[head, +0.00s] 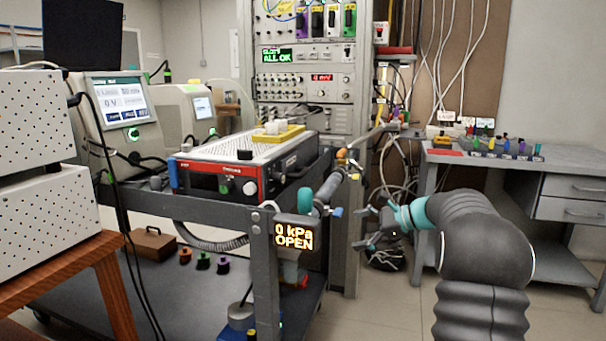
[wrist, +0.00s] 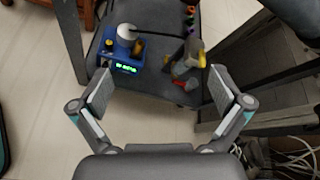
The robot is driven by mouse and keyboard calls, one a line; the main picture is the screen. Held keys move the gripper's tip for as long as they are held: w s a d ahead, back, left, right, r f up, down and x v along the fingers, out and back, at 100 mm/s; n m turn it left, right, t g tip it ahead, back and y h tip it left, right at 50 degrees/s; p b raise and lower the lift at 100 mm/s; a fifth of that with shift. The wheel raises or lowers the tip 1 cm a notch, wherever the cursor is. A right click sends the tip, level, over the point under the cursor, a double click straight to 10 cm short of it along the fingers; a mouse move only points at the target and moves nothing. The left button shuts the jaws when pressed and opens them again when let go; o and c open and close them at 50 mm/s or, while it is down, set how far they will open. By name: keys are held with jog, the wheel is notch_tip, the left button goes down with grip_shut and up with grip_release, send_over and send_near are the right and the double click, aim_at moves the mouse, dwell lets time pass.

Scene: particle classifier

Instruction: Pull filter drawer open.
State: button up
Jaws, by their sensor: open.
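A red-framed instrument with a black front panel (head: 228,185) sits on top of the grey cart in the head view. Its small lettering is too blurred to read, and I cannot tell whether it holds the filter drawer. No drawer marked as a filter drawer is clear in either view. My gripper (head: 362,228) is open and empty, to the right of the cart's front post and apart from it. In the wrist view my gripper (wrist: 161,92) shows its two pads wide apart, with nothing between them, above the floor and the cart's lower shelf.
A display (head: 294,237) on the cart post reads "0 kPa OPEN". A tall equipment rack (head: 305,95) stands behind. A side bench (head: 500,160) with drawers is at right. A blue device (wrist: 122,63) sits on the lower shelf. Floor between cart and bench is mostly clear.

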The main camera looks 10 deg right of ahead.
notch_tip(320, 180, up, 8)
jog(key=w+m+t+y, duration=0.1)
jog(key=w+m+y, duration=0.1)
jog(key=w, duration=0.1)
jog(key=m+y, duration=0.3)
send_near(306, 173)
jog(key=shift+t, duration=0.3)
jog(key=x, duration=1)
jog(key=shift+w+a+f, duration=0.2)
jog(key=shift+a+f, duration=0.05)
jog(key=shift+a, duration=0.05)
